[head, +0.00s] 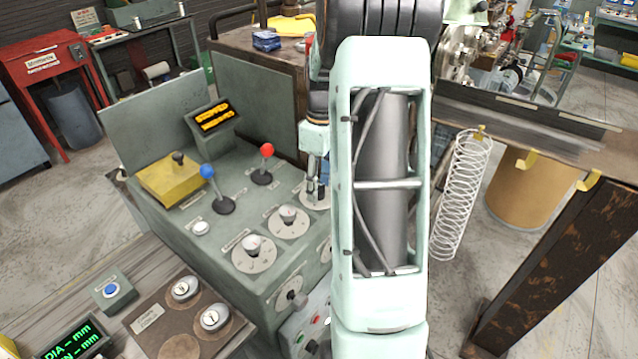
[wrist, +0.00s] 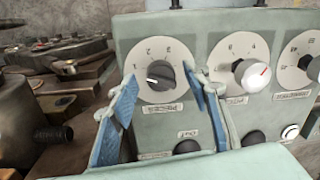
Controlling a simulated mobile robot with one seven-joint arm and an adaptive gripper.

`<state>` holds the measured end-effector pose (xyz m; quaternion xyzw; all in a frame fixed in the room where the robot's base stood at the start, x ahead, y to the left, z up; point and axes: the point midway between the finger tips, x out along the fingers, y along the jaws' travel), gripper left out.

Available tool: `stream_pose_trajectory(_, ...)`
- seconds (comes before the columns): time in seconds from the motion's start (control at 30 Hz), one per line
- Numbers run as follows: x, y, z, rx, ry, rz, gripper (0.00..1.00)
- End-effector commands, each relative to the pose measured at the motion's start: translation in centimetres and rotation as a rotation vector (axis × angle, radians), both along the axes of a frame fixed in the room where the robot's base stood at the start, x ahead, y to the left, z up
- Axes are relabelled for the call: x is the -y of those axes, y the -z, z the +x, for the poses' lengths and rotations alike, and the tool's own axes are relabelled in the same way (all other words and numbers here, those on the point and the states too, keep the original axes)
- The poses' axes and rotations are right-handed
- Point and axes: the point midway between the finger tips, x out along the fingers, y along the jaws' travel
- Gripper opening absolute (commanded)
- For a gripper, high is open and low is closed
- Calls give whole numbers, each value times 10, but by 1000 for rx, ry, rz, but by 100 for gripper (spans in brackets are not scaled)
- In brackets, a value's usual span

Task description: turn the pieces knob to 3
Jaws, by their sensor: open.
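In the wrist view a round pale dial with a dark knob (wrist: 160,74) sits on the grey-green panel. A small white mark shows on the left part of the knob, and small numbers stand around the dial's rim.
Two dials with white knobs (head: 252,246) (head: 288,215) lie near it on the console. A red-ball lever (head: 266,152) and a blue-ball lever (head: 208,173) stand to the left. A hanging spring (head: 465,190) is right of my arm.

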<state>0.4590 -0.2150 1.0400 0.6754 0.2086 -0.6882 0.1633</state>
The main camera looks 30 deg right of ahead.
Motion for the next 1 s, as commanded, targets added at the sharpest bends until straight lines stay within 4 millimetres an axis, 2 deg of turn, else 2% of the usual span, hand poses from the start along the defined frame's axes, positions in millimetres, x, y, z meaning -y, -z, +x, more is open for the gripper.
stream_pose_trajectory(0.33,0,4,0,1,0,0,44)
stream_pose_trajectory(0.7,0,4,0,1,0,0,3)
stream_pose_trajectory(1.0,0,4,0,1,35,-1,2)
